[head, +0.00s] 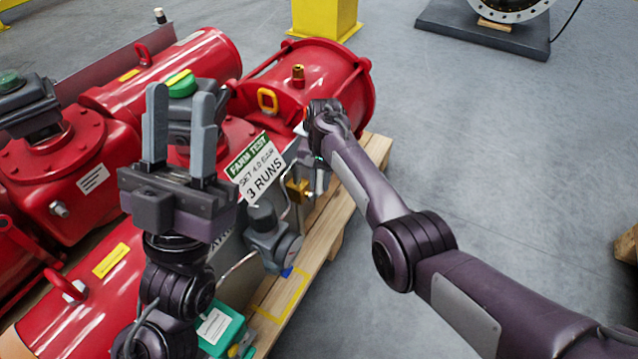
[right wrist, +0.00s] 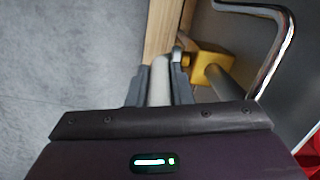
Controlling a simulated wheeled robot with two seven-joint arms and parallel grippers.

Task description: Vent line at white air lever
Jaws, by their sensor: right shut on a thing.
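My right gripper (right wrist: 160,82) is shut on the white air lever (right wrist: 160,75), a pale bar between its two grey fingers in the right wrist view. Beside it is a brass valve block (right wrist: 208,66), which also shows in the head view (head: 298,190). In the head view my right gripper (head: 318,178) is beside that block, partly hidden by my wrist, and I cannot make out the lever clearly there. My left gripper (head: 180,105) is open and empty, fingers pointing up, in front of the red actuators.
Red actuators (head: 300,72) fill the left and lie by a wooden pallet (head: 330,222). A sign reading 3 RUNS (head: 262,166) stands between my arms. A bent metal tube (right wrist: 288,30) runs close to the right gripper.

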